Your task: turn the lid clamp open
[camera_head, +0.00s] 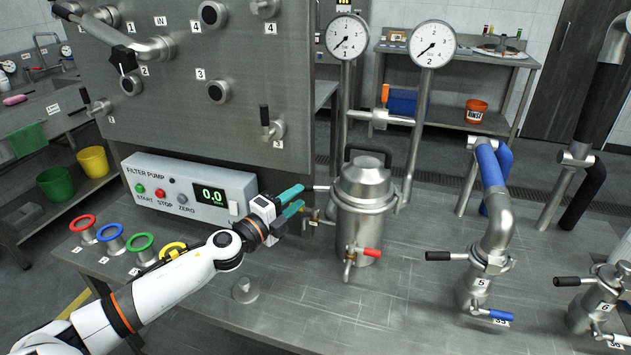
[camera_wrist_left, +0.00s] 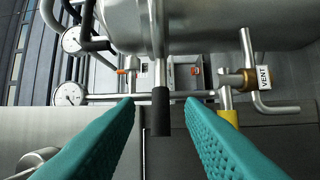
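The steel jacketed vessel (camera_head: 358,228) stands upright on the bench, with its domed lid (camera_head: 366,178) on and a black carry handle on top. A clamp band circles it under the lid, and a thin clamp lever (camera_head: 321,188) sticks out to the left. In the left wrist view the lever's black grip (camera_wrist_left: 161,112) lies between the two teal fingers, with gaps on both sides. My left gripper (camera_head: 302,196) is open at the vessel's left, its fingertips near the lever's end. My right gripper is not in view.
A brass valve with a VENT tag (camera_wrist_left: 262,77) and yellow handle sits close beside the lever. A red-handled drain valve (camera_head: 373,253) is at the vessel's front. Two gauges (camera_head: 347,37) stand behind. The filter pump box (camera_head: 188,190) is left; open bench lies in front.

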